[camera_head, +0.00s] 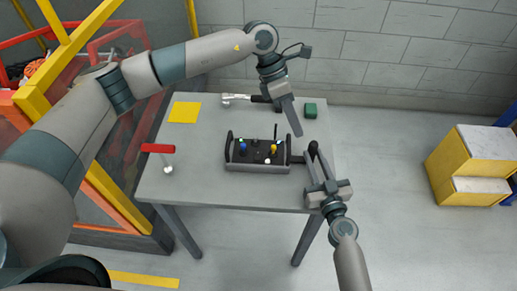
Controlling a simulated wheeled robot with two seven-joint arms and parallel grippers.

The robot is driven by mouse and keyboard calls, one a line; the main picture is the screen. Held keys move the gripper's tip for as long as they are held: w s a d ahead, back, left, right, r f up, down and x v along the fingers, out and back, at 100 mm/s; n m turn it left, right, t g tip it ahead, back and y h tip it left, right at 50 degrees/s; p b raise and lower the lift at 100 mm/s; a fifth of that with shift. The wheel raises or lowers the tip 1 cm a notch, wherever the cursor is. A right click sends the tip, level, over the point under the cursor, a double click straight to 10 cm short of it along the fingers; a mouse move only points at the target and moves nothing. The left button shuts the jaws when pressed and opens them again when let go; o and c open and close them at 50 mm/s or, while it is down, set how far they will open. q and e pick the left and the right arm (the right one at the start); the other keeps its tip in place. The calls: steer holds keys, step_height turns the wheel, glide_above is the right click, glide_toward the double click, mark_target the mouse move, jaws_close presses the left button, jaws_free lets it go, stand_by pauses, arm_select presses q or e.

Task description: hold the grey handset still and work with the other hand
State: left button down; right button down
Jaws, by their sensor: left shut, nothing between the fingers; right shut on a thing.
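The grey handset (257,168) lies on the table (215,203), with a dark top face that carries a blue stick (243,148), a yellow stick (274,149) and small knobs. A dark upright piece, perhaps an aerial, stands at its back. My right gripper (307,158) is at its right end, shut on the handset there; the exact grip is partly hidden by the fingers. My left gripper (297,132) is shut and empty, pointing down just behind and to the right of the handset. It looks apart from the handset.
A red-topped item with a white ball (160,155) is at the left. Yellow boxes (465,168) stand at the right. The table's front is clear.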

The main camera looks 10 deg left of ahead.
arm_select(q)
steer(key=d+r+n+h, duration=0.3)
steer(key=d+r+h, duration=0.5)
steer(key=d+r, duration=0.4)
steer(key=w+r+n+t+h, duration=0.5)
steer(key=w+r+n, duration=0.15)
steer(key=r, duration=0.55)
steer(key=w+a+r+n+t+y, duration=0.1)
steer(key=w+a+r+n+t, duration=0.2)
steer(key=w+n+t, duration=0.6)
steer(key=w+a+f+n+t+y, duration=0.2)
steer(key=w+a+f+n+y, duration=0.7)
steer(key=n, duration=0.4)
steer(key=s+a+f+n+g+y, duration=0.3)
steer(key=s+f+g+y, duration=0.15)
steer(key=f, duration=0.45)
steer(key=s+a+f+g+y, duration=0.1)
steer(key=s+a+f+g, duration=0.1)
steer(key=s, duration=0.4)
steer(key=s+a+f+g+y, duration=0.1)
steer(key=s+a+f+g, duration=0.1)
steer(key=s+g, duration=0.3)
steer(key=s+a+f+g+y, duration=0.1)
steer(key=s+a+f+g, duration=0.2)
steer(key=s, duration=0.6)
steer(key=shift+g+y, duration=0.35)
